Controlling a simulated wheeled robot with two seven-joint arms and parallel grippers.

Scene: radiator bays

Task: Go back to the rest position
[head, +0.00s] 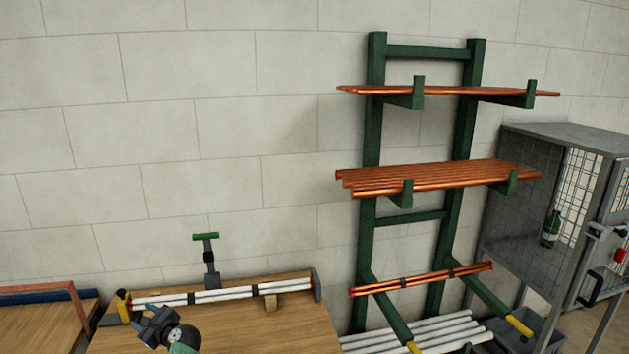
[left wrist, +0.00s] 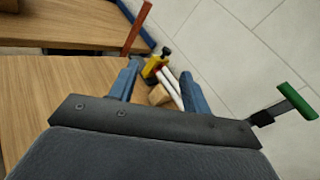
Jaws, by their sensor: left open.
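My left gripper (head: 152,318) is at the lower left of the head view, over the near side of the wooden bench (head: 250,330). Its two blue-grey fingers stand apart in the left wrist view (left wrist: 158,82), with nothing held between them. Beyond the fingers are a yellow-and-black clamp (left wrist: 155,66) and the ends of white tubes (left wrist: 172,88). In the head view the white tubes (head: 225,294) lie along the back of the bench, and the gripper covers part of the area in front of their left end. My right gripper is not in view.
A green-topped post (head: 206,250) rises behind the tubes. A green rack (head: 373,140) with copper pipes (head: 440,175) stands right of the bench. White pipes lie low at its foot. A grey mesh cage (head: 500,215) holds a green bottle (head: 551,230). The wall above the bench is bare.

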